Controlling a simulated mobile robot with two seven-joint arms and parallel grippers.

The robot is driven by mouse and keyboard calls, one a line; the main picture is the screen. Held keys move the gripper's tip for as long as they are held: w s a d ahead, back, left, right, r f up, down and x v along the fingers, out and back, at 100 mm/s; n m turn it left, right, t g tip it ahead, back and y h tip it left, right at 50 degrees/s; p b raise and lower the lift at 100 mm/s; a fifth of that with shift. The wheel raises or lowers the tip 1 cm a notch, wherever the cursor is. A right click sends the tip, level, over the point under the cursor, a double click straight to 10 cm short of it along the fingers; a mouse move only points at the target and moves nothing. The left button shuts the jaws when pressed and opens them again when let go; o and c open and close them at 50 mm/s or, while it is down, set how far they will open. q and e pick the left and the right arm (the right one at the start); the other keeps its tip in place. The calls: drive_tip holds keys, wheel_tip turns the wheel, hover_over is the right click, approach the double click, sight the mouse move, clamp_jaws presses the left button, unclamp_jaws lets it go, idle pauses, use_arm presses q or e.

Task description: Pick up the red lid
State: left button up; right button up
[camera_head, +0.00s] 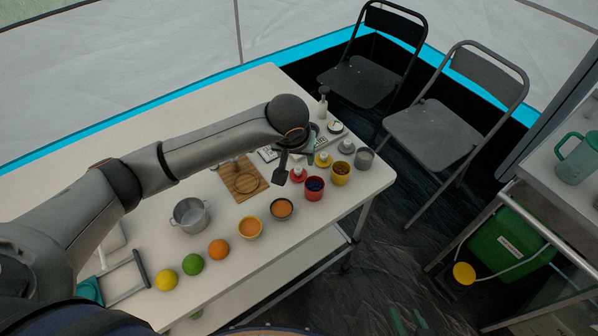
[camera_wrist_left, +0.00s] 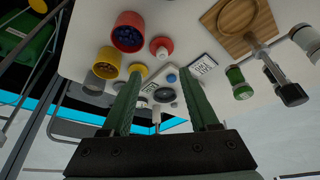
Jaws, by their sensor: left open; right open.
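The red lid (camera_head: 298,174) lies on the white table, with a pale knob on top. It also shows in the left wrist view (camera_wrist_left: 161,47), just beyond the fingertips and between their lines. My left gripper (camera_head: 293,160) is above the table beside the lid, open and empty; its two green fingers show apart in the wrist view (camera_wrist_left: 161,72). The red jar (camera_head: 314,189) with dark blue contents stands next to the lid. My right gripper (camera_head: 408,322) shows only partly at the bottom edge of the head view, open, away from the table.
A yellow lid (camera_head: 323,159), grey lid (camera_head: 346,146), yellow jar (camera_head: 341,174) and grey jar (camera_head: 364,158) stand close by. A wooden board (camera_head: 238,182), bowls, a pot (camera_head: 190,216) and fruit lie nearer the left. Chairs stand behind.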

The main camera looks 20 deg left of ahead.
sight(298, 170)
use_arm(q)
drive_tip(key=x, duration=0.9)
drive_tip(key=shift+a, duration=0.2)
drive_tip(key=shift+c, duration=0.3)
drive_tip(key=shift+s, duration=0.1)
clamp_jaws()
